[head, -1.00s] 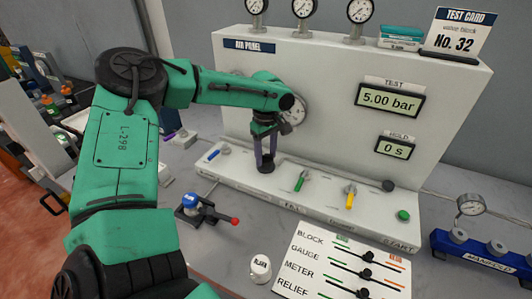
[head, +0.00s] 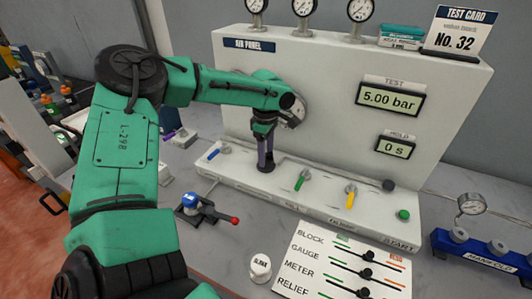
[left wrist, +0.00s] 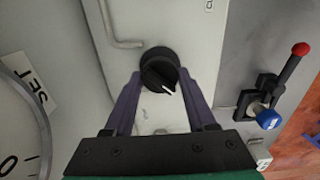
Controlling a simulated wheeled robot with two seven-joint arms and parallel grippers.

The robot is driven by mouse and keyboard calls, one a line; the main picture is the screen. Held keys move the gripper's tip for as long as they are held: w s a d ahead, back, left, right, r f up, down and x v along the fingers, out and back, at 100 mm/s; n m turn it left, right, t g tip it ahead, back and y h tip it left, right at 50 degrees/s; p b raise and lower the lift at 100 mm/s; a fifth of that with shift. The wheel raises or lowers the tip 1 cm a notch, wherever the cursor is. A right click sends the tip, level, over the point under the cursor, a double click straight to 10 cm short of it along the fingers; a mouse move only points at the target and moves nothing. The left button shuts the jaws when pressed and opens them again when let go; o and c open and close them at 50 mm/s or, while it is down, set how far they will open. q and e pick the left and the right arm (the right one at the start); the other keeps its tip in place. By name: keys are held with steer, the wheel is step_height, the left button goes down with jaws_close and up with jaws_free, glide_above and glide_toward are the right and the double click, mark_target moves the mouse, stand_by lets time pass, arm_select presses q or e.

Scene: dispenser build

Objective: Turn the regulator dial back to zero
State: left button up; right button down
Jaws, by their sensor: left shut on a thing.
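The regulator dial (left wrist: 159,71) is a round black knob with a white pointer line, on the ledge of the air panel. In the left wrist view it sits between the two purple fingertips of my left gripper (left wrist: 158,80), which are shut on its sides. The pointer aims toward the lower right of that view. In the head view my left gripper (head: 265,165) points down at the ledge and mostly covers the dial. The test display (head: 389,101) reads 5.00 bar. My right gripper is not in view.
Blue, green (head: 301,180) and yellow (head: 350,196) levers stand along the ledge (head: 325,205). A blue valve with a red-tipped handle (head: 207,208) lies on the bench in front. A slider board (head: 345,265) and a blue manifold (head: 485,250) are to the right.

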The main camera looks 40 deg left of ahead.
arm_select(q)
jaws_close()
steer(key=o, duration=1.4)
jaws_free()
steer(key=shift+c, duration=0.2)
step_height(320, 180, up, 15)
steer(key=b, duration=0.1)
steer(key=shift+f, duration=0.2)
